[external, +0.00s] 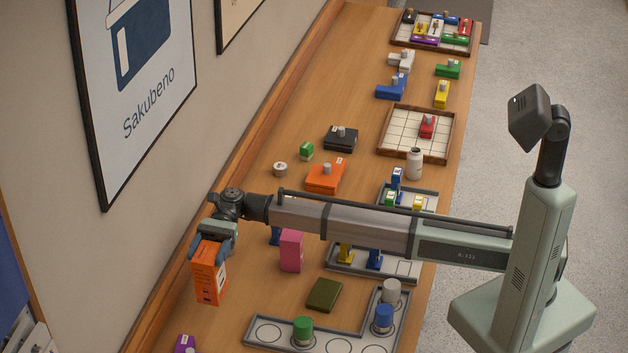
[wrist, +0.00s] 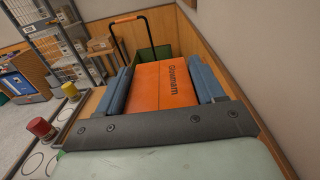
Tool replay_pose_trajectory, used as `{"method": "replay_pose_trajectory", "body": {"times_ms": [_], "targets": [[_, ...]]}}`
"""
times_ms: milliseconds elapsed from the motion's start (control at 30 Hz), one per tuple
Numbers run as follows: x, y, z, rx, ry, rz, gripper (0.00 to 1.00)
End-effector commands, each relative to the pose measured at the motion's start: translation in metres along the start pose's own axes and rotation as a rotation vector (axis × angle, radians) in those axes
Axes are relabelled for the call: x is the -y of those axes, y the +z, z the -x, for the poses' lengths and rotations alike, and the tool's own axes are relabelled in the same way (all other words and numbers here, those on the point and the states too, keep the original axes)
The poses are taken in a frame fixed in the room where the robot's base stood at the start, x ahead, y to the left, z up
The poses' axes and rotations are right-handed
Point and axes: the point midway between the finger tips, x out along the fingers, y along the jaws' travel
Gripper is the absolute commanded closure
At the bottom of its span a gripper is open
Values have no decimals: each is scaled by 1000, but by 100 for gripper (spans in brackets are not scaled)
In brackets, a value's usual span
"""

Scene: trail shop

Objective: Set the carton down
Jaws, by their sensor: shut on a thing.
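An orange carton (external: 209,272) hangs upright below my gripper (external: 211,250) at the wall side of the wooden counter. My gripper is shut on it. In the wrist view the carton (wrist: 163,92) shows its orange face with dark lettering between the two blue-grey fingers of my gripper (wrist: 166,82). Whether the carton's bottom touches the counter cannot be told.
A pink box (external: 291,250) and a dark green block (external: 324,295) stand to the right of the carton. A grey circle-marked tray (external: 262,342) holds a green-topped cylinder (external: 303,330) in front. A purple block (external: 184,344) lies at the near edge. The wall is close on the left.

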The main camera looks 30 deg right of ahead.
Motion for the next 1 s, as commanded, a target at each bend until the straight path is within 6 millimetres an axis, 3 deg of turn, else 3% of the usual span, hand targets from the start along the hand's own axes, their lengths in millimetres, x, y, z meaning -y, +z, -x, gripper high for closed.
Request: {"method": "replay_pose_trajectory", "body": {"times_ms": [167,500,1000], "targets": [[4,-9,0,1,-23,-1,100],[4,-58,0,2,-22,-1,100],[4,-100,0,2,-22,0,100]]}}
